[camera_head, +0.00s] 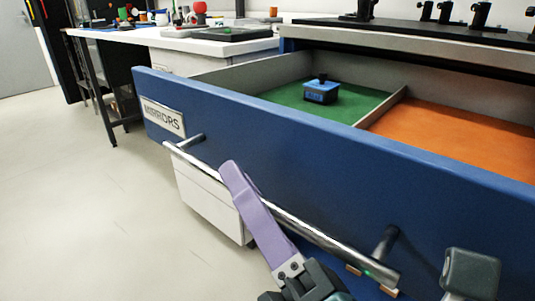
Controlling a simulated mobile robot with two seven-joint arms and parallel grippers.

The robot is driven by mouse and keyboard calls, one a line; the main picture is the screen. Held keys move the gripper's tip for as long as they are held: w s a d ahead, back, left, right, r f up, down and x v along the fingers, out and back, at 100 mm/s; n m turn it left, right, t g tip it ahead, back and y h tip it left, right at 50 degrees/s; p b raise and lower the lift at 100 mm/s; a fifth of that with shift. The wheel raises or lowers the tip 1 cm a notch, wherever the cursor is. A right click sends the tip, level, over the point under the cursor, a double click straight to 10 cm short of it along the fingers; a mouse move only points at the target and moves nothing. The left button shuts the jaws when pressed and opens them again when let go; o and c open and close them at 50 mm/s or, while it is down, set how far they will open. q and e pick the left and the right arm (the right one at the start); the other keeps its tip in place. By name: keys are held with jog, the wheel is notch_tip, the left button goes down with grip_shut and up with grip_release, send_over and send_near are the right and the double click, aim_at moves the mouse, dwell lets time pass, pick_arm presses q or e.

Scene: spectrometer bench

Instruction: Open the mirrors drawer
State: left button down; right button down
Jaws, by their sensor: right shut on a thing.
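The mirrors drawer (290,150) has a blue front with a white MIRRORS label (162,117) at its left end. The drawer stands pulled out, and I see inside it a green-floored compartment and an orange-floored one. A long metal bar handle (318,235) runs along the front. My right gripper (240,190) is shut on this handle. Its purple finger lies across the bar, and the other finger is hidden. My left gripper is not in view.
A small blue and black block (320,91) sits in the green compartment. A white box-like part (207,195) shows below the handle. Black mounts (480,15) stand on the bench above. A white side table (225,43) stands at the back. The floor (75,200) at left is clear.

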jog(key=c, duration=0.9)
grip_release()
jog(key=v, duration=1)
